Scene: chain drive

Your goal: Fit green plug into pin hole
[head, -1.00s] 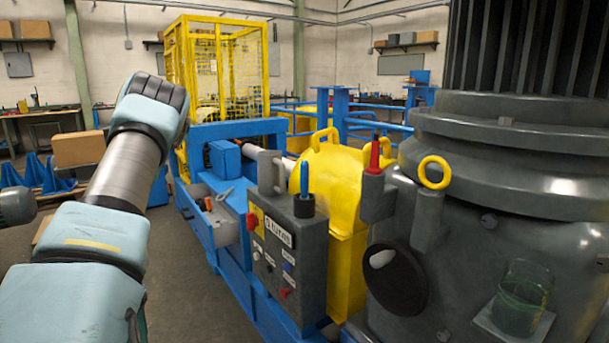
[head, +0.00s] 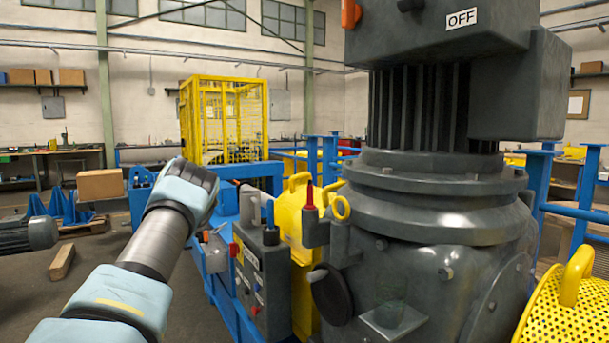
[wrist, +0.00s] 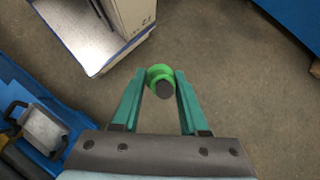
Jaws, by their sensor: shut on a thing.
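The green plug (wrist: 160,73), a short round piece with a dark end, shows in the wrist view between the fingertips of my gripper (wrist: 160,84). The teal fingers are shut on it from both sides, and it is held clear above the floor. In the head view my arm reaches in from the lower left, and its end hides the gripper and the plug. I cannot make out the pin hole in either view.
A large grey motor and gearbox (head: 430,215) marked OFF fills the right of the head view. A grey control box (head: 262,280), blue frame (head: 225,295) and yellow guard (head: 303,255) stand beside my arm. A perforated yellow cover (head: 560,315) is lower right. Open floor (head: 100,265) lies left.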

